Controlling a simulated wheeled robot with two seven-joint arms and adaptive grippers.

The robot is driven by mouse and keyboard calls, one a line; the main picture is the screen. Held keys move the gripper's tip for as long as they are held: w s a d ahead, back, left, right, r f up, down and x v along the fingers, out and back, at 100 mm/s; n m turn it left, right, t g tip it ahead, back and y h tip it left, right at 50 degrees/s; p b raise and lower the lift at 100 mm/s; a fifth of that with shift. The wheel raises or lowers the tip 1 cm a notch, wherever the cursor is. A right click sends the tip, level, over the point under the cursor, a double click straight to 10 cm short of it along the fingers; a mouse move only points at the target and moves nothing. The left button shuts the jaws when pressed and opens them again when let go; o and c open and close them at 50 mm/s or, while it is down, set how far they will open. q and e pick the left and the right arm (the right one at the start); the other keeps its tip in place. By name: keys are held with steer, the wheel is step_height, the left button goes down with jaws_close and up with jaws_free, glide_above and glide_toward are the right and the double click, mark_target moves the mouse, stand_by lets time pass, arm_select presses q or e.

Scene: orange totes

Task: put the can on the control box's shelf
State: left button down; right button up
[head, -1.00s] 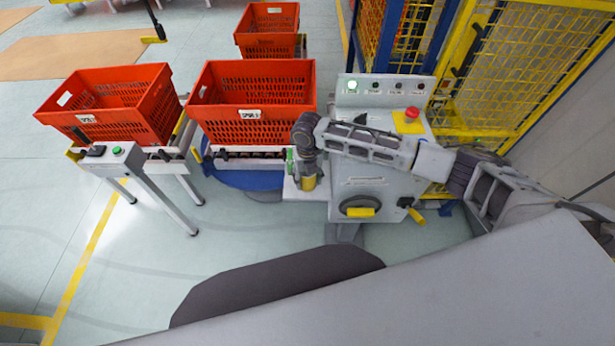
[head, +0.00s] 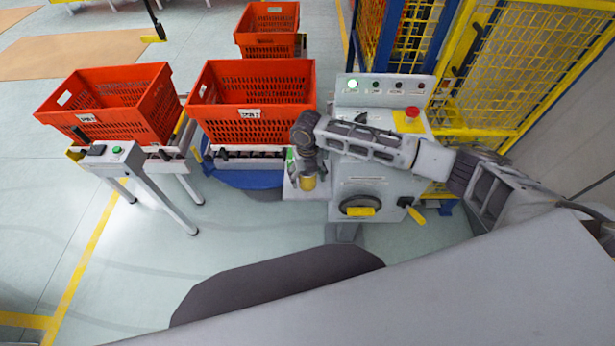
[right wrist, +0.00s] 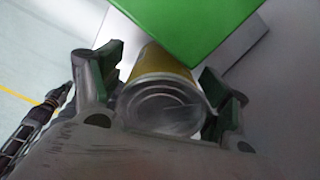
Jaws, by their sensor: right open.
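The yellow can (head: 308,184) with a silver lid is at the small pale shelf (head: 291,191) on the left side of the grey control box (head: 375,187). My right gripper (head: 307,172) is above and around the can, pointing down. In the right wrist view the can (right wrist: 162,100) shows lid first between the two open fingers of the gripper (right wrist: 165,88), one on each side. The can's base is hidden, so its contact with the shelf cannot be seen. My left gripper is not in view.
A green block (right wrist: 190,28) is close beside the can; its edge shows in the head view (head: 290,155). An orange tote (head: 252,100) stands just left of the control box, another (head: 115,105) further left. A red button (head: 411,112) tops the box. A yellow fence (head: 510,70) stands behind.

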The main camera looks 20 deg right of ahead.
step_height(320, 180, up, 12)
steer(key=shift+f+b, duration=0.1)
steer(key=shift+b, duration=0.35)
steer(key=shift+f, duration=0.1)
stand_by(0.8)
